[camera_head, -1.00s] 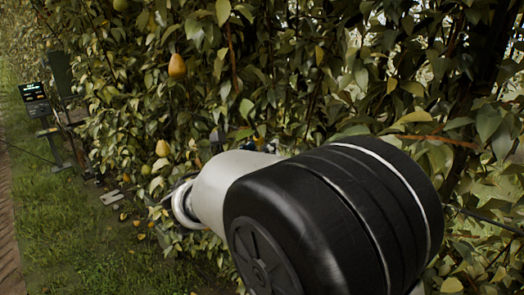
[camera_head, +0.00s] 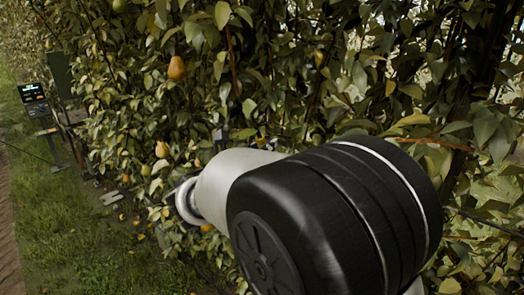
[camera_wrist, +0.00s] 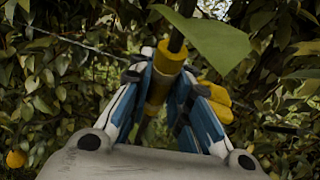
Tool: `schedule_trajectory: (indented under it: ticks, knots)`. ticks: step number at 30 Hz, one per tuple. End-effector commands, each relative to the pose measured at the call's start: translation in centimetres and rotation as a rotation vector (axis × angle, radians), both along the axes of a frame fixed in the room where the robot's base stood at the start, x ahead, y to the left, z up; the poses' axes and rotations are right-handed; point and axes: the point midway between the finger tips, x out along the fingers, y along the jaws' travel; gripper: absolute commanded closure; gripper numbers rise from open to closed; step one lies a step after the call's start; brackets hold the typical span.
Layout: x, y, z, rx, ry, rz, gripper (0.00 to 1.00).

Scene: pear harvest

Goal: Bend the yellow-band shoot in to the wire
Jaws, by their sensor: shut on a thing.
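In the wrist view my gripper (camera_wrist: 165,82) is shut on the yellow-band shoot. The yellow band (camera_wrist: 157,92) shows between the blue-and-white fingers. The shoot's dark stem (camera_wrist: 178,38) rises above the fingertips, with a large green leaf (camera_wrist: 212,38) beside it. A thin wire (camera_wrist: 75,42) runs behind from the upper left toward the fingers. The shoot looks in front of the wire; the gap between them cannot be told. In the head view my arm hides the gripper and most of the shoot.
Dense leaves surround the gripper. A yellow object (camera_wrist: 217,102) sits just right of the fingers. Pears hang in the foliage, one at upper left (camera_head: 177,68) and one lower (camera_head: 162,150). A screen on a stand (camera_head: 32,93) is at far left. Grass (camera_head: 70,235) there is open.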

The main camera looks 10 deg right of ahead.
Motion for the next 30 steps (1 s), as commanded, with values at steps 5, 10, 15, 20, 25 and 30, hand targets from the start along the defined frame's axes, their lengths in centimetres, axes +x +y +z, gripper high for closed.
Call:
schedule_trajectory:
  ticks: [5,10,15,20,25,30]
  knots:
    - [1.8,-2.7,1.9,0.065,0.047,-0.005,1.0]
    - [3.6,-5.2,2.7,0.128,0.095,-0.005,1.0]
    - [5.4,-7.6,3.3,0.189,0.14,-0.006,1.0]
    - [7.0,-9.8,3.6,0.244,0.181,-0.006,1.0]
    - [8.5,-11.8,3.6,0.295,0.219,-0.005,1.0]
    - [9.3,-13.0,3.4,0.326,0.239,-0.003,1.0]
